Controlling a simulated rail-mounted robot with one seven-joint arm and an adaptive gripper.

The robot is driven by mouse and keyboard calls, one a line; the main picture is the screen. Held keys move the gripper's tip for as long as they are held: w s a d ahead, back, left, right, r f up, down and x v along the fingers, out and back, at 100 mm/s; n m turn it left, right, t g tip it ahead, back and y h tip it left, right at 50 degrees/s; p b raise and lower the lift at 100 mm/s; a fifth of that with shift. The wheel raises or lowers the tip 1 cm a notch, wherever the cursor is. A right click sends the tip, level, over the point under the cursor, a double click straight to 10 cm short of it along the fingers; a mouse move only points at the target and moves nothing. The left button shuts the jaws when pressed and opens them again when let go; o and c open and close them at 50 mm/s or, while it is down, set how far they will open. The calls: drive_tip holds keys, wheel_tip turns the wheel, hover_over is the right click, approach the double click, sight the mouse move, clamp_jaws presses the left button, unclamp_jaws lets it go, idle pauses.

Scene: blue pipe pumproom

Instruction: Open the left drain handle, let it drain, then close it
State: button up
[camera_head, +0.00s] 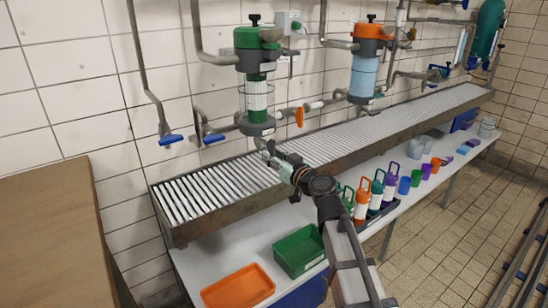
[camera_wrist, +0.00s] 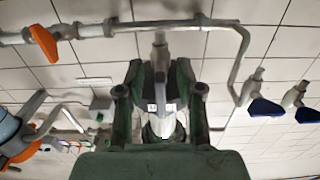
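The left filter (camera_head: 257,95) has a green top and a clear body, and hangs on the wall above the grated trough (camera_head: 225,185). A small grey drain fitting (camera_head: 262,142) sits under it; it also shows in the wrist view (camera_wrist: 160,52). My gripper (camera_head: 271,152) is just below and in front of this fitting. In the wrist view its two fingers (camera_wrist: 160,80) are apart, with the fitting between or just beyond them. I cannot tell whether they touch it. The drain handle's position is too small to tell, and I see no flowing liquid.
Two blue-handled valves (camera_head: 171,139) (camera_head: 213,138) hang to the left. An orange-handled valve (camera_head: 299,117) is just right of my gripper. A second filter with an orange top (camera_head: 366,70) is further right. Bottles (camera_head: 362,199) and bins (camera_head: 299,251) stand on the lower shelf.

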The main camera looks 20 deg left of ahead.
clamp_jaws()
drive_tip(key=shift+m, duration=0.3)
drive_tip(key=shift+s+a+r+m+p, duration=0.35)
drive_tip(key=shift+m+p, duration=0.65)
drive_tip(key=shift+m, duration=1.9)
drive_tip(key=shift+s+a+r+m+p, duration=0.15)
drive_tip(key=shift+s+r+m+p, duration=0.45)
drive_tip(key=shift+m, duration=2.3)
drive_tip(key=shift+s+a+r+m+p, duration=0.1)
drive_tip(key=shift+a+r+m+p, duration=0.25)
drive_tip(key=shift+m+p, duration=1.8)
drive_tip(key=shift+d+r+m+b, duration=0.1)
drive_tip(key=shift+m+b, duration=0.65)
drive_tip(key=shift+m, duration=0.2)
